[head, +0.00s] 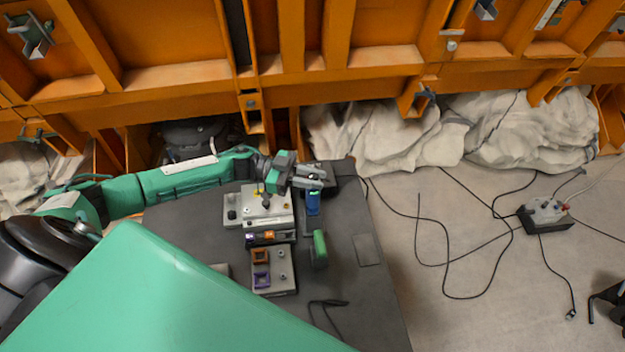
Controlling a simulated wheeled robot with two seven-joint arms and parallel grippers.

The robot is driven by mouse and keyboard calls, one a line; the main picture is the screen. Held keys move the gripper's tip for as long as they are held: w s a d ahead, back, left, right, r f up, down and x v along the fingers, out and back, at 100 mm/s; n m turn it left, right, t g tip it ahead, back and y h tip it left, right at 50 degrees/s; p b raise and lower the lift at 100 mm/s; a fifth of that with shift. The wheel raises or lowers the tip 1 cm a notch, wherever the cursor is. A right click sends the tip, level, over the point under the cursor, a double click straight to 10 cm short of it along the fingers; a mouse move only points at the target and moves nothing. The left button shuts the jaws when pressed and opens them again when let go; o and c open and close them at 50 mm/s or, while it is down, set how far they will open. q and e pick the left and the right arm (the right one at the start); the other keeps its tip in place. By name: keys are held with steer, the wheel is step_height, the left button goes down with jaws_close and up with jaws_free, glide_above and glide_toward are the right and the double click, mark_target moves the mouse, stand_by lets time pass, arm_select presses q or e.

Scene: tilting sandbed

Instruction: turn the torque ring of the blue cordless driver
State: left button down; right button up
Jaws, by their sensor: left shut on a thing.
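The blue cordless driver (313,204) is small in the head view, near the far right part of the dark table. Its torque ring is too small to make out. My left gripper (313,182) reaches in from the left, just beyond the blue part and over the end of the driver. Its fingers look closed on the driver there, partly hiding it. My right gripper does not show.
A grey block with knobs (267,207) stands left of the driver. A green upright piece (320,248) and a plate with orange and purple frames (274,284) are nearer. A black cable (326,304) lies on the table (365,315). The table's right part is mostly clear.

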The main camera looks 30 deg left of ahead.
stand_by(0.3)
arm_select(q)
steer(key=c, duration=1.3)
jaws_free()
steer(key=shift+s+a+f, duration=0.15)
steer(key=shift+a, duration=0.35)
steer(key=b+v, duration=0.5)
steer(key=v, duration=0.7)
steer(key=shift+a, duration=0.4)
